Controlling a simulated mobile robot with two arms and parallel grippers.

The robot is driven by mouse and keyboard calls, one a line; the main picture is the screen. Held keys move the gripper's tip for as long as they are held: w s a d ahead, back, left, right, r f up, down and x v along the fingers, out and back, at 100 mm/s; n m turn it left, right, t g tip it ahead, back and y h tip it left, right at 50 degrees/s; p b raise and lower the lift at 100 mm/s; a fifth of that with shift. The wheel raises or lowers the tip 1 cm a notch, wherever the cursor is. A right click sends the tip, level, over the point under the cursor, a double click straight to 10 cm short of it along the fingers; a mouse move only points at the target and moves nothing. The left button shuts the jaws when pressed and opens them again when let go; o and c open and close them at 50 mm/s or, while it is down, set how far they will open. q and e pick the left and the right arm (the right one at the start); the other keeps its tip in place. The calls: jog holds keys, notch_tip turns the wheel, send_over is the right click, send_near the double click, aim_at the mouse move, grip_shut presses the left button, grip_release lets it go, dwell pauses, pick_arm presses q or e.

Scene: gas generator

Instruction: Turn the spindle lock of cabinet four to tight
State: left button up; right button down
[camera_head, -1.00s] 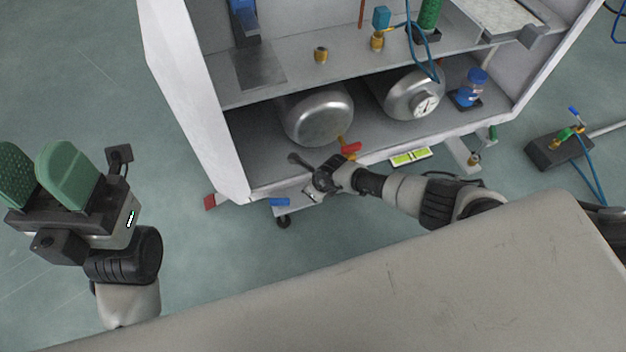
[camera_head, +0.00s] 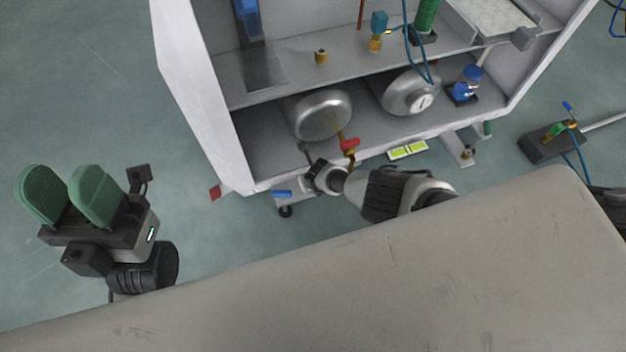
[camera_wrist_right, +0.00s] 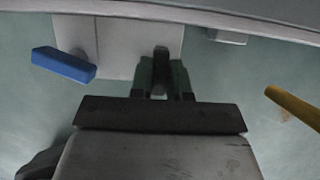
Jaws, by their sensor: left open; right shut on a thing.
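The cabinet (camera_head: 190,95) is an open white and grey shelf unit at the top of the head view. My right gripper (camera_head: 306,160) is at its lower front edge, partly hidden by its own wrist. In the right wrist view, the green fingers of my right gripper (camera_wrist_right: 161,78) are closed around a small dark handle (camera_wrist_right: 161,58) in front of a pale grey panel (camera_wrist_right: 118,42). I cannot tell for sure that this handle is the spindle lock, nor how far it is turned. My left gripper (camera_head: 68,198) is open and empty over the floor, with broad green fingers.
A blue handle (camera_head: 282,193) is below the cabinet edge, near my right gripper; it also shows in the wrist view (camera_wrist_right: 63,65). A red-handled valve (camera_head: 349,144) is just right of the gripper. Two metal tanks stand on the lower shelf. The left floor is clear.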

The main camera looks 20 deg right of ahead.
dwell(0.6)
jog(key=c, duration=1.1)
grip_release()
